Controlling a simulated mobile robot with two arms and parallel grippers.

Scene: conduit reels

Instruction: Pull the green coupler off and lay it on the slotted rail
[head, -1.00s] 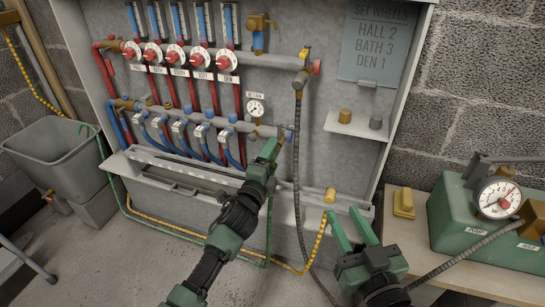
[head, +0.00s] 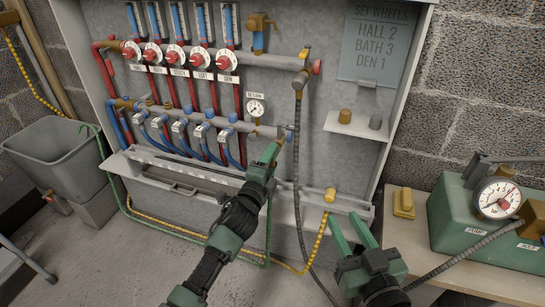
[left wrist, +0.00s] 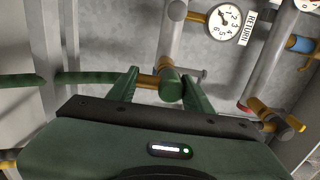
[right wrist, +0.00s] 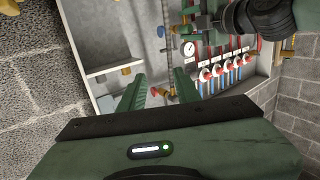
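The green coupler (left wrist: 171,86) shows in the left wrist view at the end of a brass fitting, by the return pipe. My left gripper (left wrist: 160,84) has one finger on each side of it; a gap shows on the left side, and the other finger looks close to it. In the head view my left gripper (head: 272,151) is at the right end of the lower manifold and hides most of the coupler. My right gripper (head: 352,234) is open and empty, below the cabinet's right side. The pale slotted rail (head: 160,163) runs along the cabinet's lower front.
A return gauge (head: 255,108) and a grey hose (head: 298,130) are close to my left gripper. A yellow fitting (head: 330,195) stands at the rail's right end. A green pump box (head: 470,230) sits on the bench at right. A grey bin (head: 55,155) stands at left.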

